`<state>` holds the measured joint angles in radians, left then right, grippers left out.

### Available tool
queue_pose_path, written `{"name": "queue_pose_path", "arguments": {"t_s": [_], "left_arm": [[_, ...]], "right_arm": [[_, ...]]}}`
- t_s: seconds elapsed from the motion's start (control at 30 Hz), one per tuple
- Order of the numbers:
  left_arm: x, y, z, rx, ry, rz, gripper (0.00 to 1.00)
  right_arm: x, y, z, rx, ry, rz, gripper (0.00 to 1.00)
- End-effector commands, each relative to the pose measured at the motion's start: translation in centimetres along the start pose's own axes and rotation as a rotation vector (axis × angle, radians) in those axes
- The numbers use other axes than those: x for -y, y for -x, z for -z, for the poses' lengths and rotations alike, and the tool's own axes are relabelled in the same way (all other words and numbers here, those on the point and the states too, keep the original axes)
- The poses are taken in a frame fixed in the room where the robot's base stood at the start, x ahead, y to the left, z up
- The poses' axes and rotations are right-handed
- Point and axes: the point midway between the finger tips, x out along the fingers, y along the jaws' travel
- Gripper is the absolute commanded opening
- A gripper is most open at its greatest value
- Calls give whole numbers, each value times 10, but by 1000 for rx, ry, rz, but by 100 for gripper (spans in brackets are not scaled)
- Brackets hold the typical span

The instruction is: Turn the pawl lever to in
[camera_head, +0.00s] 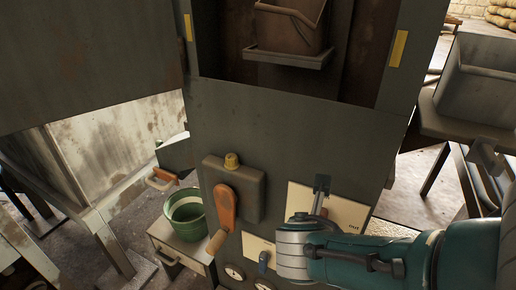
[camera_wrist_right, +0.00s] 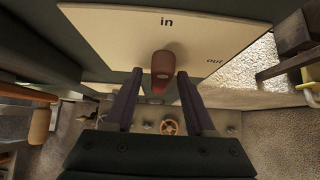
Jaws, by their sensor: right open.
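The pawl lever's red-brown handle (camera_wrist_right: 162,68) shows in the right wrist view, in front of a cream plate (camera_wrist_right: 120,24) marked "in" at the top and "out" at the right. The handle is seen nearly end-on, so its exact setting is hard to tell. My right gripper (camera_wrist_right: 158,80) is open, its two dark fingers on either side of the handle with gaps visible. In the head view my right gripper (camera_head: 322,186) is in front of the cream plate (camera_head: 300,199) and hides the lever. My left gripper is not in view.
A green bucket (camera_head: 186,214) stands on a cabinet at the left.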

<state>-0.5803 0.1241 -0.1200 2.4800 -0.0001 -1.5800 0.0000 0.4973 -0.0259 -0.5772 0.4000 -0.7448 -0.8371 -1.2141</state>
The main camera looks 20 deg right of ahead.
Motion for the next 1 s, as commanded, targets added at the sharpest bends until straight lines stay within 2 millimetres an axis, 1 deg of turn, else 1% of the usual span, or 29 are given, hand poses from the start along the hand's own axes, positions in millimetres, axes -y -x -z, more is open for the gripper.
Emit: {"name": "queue_pose_path", "arguments": {"t_s": [0.13, 0.23, 0.5, 0.6, 0.7, 0.83, 1.0], "left_arm": [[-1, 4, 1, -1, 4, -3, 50], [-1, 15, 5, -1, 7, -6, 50], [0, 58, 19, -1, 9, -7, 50], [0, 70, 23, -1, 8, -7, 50], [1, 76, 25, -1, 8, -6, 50], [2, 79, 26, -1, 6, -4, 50], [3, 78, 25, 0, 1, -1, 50]], "right_arm": [[0, 4, -1, 0, 0, 0, 55], [0, 15, -3, -1, 2, 0, 55], [0, 67, -5, -3, 2, -2, 55], [0, 83, -4, -2, 1, -1, 55], [0, 94, -3, -2, 0, -1, 55], [0, 100, -1, -1, 0, 0, 55], [0, 100, 0, 0, 0, 0, 55]]}}
